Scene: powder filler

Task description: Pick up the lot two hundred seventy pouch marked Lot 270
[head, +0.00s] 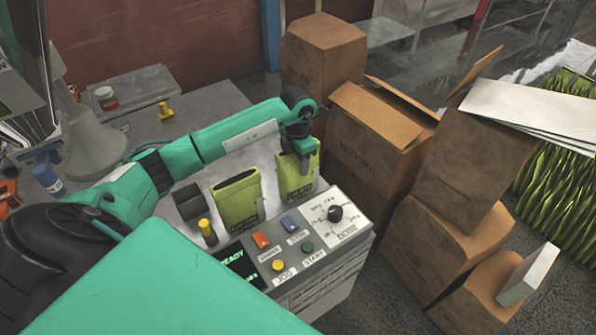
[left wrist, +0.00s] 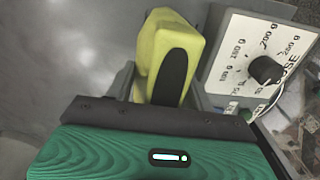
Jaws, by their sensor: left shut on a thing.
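Two yellow-green pouches stand at the back of the filler's control panel (head: 310,240). My left gripper (head: 303,163) reaches over from the left and is shut on the right-hand pouch (head: 291,184) at its upper edge. The held pouch is upright, and its printed label is too small to read surely. My right gripper is not in view.
A dose dial (head: 335,213) and several buttons lie close in front of the pouches. Cardboard boxes (head: 375,140) are stacked just to the right. A dark empty holder (head: 187,200) and a yellow-topped post (head: 206,229) stand left.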

